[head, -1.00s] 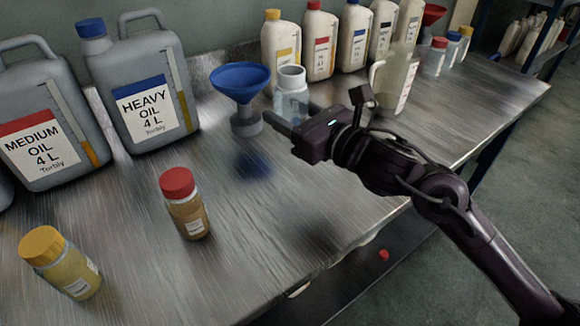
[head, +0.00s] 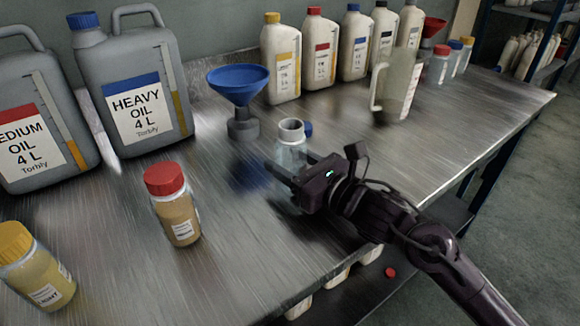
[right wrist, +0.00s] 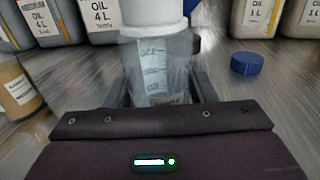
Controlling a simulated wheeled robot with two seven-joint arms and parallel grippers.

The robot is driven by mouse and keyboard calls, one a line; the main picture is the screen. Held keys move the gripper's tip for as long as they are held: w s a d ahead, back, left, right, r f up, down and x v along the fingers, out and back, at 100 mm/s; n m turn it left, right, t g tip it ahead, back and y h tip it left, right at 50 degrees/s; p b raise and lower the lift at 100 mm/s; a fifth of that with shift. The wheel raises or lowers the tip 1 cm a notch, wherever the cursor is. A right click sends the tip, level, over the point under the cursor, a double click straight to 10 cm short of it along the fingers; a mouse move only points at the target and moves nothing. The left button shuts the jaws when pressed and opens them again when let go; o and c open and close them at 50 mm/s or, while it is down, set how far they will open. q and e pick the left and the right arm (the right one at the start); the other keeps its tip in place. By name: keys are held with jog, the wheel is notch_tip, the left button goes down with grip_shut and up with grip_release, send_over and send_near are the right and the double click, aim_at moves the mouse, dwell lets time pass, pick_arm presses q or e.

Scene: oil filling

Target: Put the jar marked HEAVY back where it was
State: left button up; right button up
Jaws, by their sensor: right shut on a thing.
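My right gripper (head: 285,178) is shut on a clear jar (head: 291,153) with a white open neck and no lid on it. In the right wrist view the jar (right wrist: 162,70) stands upright between the fingers, with scale marks and a small label at its bottom that I cannot read. My left gripper is out of view.
A blue funnel (head: 238,85) in a grey stand is left of the jar. A red-lidded jar (head: 173,205) and a yellow-lidded jar (head: 35,268) stand at the near left. The HEAVY OIL canister (head: 133,90) is behind. A clear jug (head: 396,85) stands behind right. Bare bench surrounds the gripper.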

jog(key=shift+r, duration=0.1)
jog(key=shift+f, duration=0.2)
jog(key=o, duration=1.1)
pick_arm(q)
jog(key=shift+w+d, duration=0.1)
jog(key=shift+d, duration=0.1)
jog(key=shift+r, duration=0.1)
pick_arm(e)
jog(key=shift+r, duration=0.15)
jog(key=shift+r, duration=0.25)
jog(key=v, duration=1)
jog(key=shift+s+d+f+b, duration=0.2)
jog(key=shift+f+b, duration=0.1)
jog(key=shift+b, duration=0.1)
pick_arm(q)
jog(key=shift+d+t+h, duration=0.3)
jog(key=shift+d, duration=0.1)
pick_arm(e)
jog(key=shift+s+d+r, duration=0.2)
jog(key=shift+s+d, duration=0.25)
jog(key=shift+s, duration=0.1)
